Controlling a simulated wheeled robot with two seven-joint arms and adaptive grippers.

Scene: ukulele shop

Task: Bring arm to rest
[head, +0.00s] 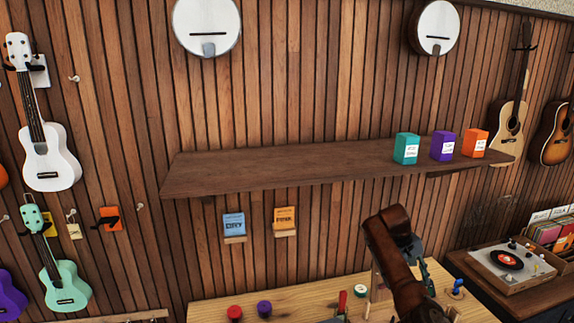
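My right arm (392,258) rises from the bottom edge at the lower right, in front of the wooden workbench (215,309). Its brown link is raised and bent, with darker parts (413,250) showing just behind it. These dark parts are partly hidden by the link, and I cannot make out fingertips or whether the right gripper is open or shut. My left arm and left gripper are not in view.
A dark wall shelf (270,172) holds a teal box (406,148), a purple box (443,146) and an orange box (475,143). The shelf's left part is bare. The bench holds a red knob-like piece (235,312) and a purple one (264,308). A record player (508,262) stands right.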

